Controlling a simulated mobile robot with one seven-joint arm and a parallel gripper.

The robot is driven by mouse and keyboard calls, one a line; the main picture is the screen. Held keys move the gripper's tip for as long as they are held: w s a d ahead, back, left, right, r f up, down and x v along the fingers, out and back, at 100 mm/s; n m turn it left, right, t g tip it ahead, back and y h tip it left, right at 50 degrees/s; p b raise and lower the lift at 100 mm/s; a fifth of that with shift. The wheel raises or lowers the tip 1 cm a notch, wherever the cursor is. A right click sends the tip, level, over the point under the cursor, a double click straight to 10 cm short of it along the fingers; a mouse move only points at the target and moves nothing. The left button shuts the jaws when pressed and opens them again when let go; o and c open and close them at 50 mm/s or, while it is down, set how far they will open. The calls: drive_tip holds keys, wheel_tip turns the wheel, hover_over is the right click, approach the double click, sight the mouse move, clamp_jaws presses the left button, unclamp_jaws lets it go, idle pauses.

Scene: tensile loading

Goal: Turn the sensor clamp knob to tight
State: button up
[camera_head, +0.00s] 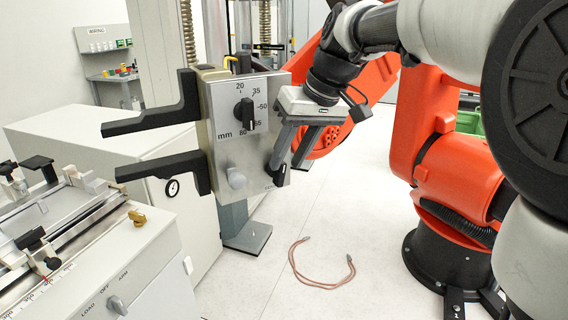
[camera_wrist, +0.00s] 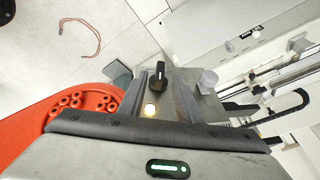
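A metal sensor box (camera_head: 220,130) with two black jaw arms stands at the centre of the head view. Its front has a black mm dial (camera_head: 244,114), a grey knob (camera_head: 236,178) at lower left and a black knob (camera_head: 277,173) at lower right. The lower black knob, likely the clamp knob, also shows in the wrist view (camera_wrist: 160,74). The label by it is too small to read. My gripper (camera_head: 287,166) is open, its two fingers apart beside this knob. Whether they touch it cannot be told. The grey knob is also in the wrist view (camera_wrist: 207,79).
A red robot arm (camera_head: 452,180) stands at right. A white test bench (camera_head: 140,265) with a LOAD/OFF knob is at lower left. A reddish cable (camera_head: 320,285) lies on the otherwise clear floor.

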sight(284, 166)
drive_tip(key=shift+x, duration=2.1)
clamp_jaws()
